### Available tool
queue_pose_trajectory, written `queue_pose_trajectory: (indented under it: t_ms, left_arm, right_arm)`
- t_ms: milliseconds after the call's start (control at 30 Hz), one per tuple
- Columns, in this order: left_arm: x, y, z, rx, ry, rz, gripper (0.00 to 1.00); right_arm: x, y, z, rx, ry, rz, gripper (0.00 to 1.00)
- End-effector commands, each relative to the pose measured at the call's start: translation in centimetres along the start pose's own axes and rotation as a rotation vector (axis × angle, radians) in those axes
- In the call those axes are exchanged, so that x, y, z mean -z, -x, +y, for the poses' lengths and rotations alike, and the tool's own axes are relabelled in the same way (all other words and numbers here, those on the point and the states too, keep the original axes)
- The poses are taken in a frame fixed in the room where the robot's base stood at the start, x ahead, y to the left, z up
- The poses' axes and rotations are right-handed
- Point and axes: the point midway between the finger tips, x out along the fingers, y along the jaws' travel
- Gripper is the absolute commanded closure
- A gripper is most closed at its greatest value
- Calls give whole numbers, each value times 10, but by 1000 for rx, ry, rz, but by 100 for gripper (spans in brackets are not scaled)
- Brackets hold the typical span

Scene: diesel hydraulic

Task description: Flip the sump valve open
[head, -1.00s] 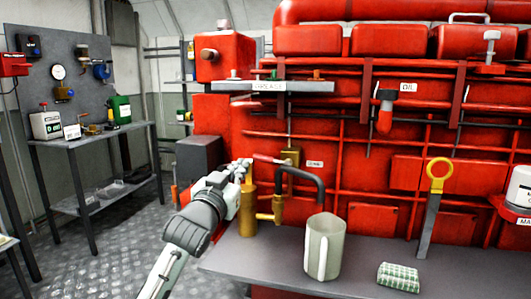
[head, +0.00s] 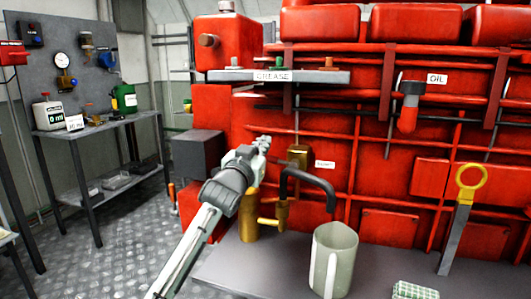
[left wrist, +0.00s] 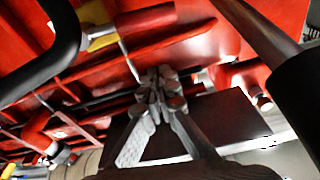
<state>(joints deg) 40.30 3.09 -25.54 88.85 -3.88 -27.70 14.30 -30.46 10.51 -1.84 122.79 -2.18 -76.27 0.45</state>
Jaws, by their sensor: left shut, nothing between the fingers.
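A brass valve block (head: 298,155) sits on the front of the red engine (head: 340,135), with a small label beside it too blurred to read. A black bent spout (head: 308,180) curves out below it over a pale jug (head: 333,260). A brass pump-like cylinder (head: 249,222) with a side tap (head: 281,213) stands left of the jug. My left gripper (head: 264,143) is shut and empty, just left of the valve block. Any lever on the block does not show clearly. In the left wrist view the shut fingers (left wrist: 158,85) point at the red engine. My right gripper is out of view.
A grey bench (head: 385,283) carries the jug and a green checked cloth (head: 412,290). A grease shelf (head: 280,76) overhangs above. A yellow-ringed dipstick (head: 465,210) stands at right. A side table (head: 95,130) is at left, with open floor before it.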

Motion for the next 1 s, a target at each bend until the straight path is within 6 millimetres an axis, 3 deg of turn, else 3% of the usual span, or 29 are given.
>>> queue_pose_trajectory:
  t_ms: [167,233,400,867,1000]
  left_arm:
    - [2,-39,1,-1,0,0,100]
    - [-15,-33,1,0,0,-5,100]
    - [-32,-26,0,-1,1,-1,100]
    - [-38,-23,0,0,1,0,100]
    - [-50,-20,1,7,66,-2,100]
  right_arm:
    - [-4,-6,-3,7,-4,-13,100]
    - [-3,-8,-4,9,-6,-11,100]
    - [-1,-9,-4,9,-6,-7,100]
    - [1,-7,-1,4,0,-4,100]
    - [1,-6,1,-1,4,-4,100]
